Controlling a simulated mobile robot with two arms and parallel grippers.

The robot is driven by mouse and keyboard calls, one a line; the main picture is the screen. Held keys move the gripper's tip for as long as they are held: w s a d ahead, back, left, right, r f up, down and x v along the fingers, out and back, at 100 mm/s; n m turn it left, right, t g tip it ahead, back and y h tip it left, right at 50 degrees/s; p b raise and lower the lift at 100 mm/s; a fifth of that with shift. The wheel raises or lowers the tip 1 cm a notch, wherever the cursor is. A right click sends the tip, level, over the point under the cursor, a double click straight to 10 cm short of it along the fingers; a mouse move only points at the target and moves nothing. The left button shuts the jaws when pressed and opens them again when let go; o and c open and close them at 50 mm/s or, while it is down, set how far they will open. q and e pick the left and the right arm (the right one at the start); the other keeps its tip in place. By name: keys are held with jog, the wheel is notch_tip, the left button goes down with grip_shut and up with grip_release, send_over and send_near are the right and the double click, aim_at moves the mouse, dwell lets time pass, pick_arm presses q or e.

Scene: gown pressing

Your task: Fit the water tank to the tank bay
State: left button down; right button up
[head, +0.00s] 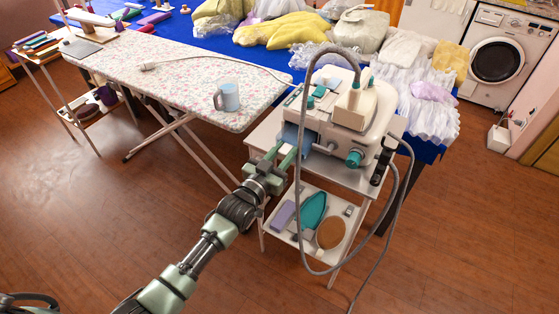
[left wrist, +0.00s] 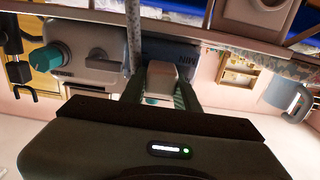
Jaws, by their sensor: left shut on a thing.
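The water tank (head: 292,135) is a translucent blue block at the front left of the white steam station (head: 340,122). In the left wrist view the tank (left wrist: 188,54) is dark blue with "MIN" lettering and a pale grip (left wrist: 162,74). My left gripper (head: 280,153) is shut on this grip, one green finger on each side. The tank is at the tank bay opening, in line with it; how deep it sits is hidden. The bay's inside is hidden by the tank.
A grey hose (head: 298,205) hangs in front of the station. The station stands on a white trolley (head: 265,135) with brushes on its lower shelf.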

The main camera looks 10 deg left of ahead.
aim_at(290, 146)
pick_arm(q)
jog(key=b+x, duration=0.1)
jog(key=x, duration=0.2)
jog(key=shift+w+f+b, duration=0.1)
jog(key=shift+f+b, duration=0.05)
jog(key=shift+b, duration=0.2)
jog(key=shift+w+d, duration=0.25)
jog(key=shift+w, duration=0.25)
jog(key=shift+w+b, duration=0.15)
jog(key=shift+b, duration=0.2)
jog(key=shift+w+d+b, duration=0.25)
jog(key=shift+w+b, duration=0.15)
jog(key=shift+w, duration=0.15)
jog(key=c, duration=1)
grip_release()
jog(key=shift+o, duration=0.2)
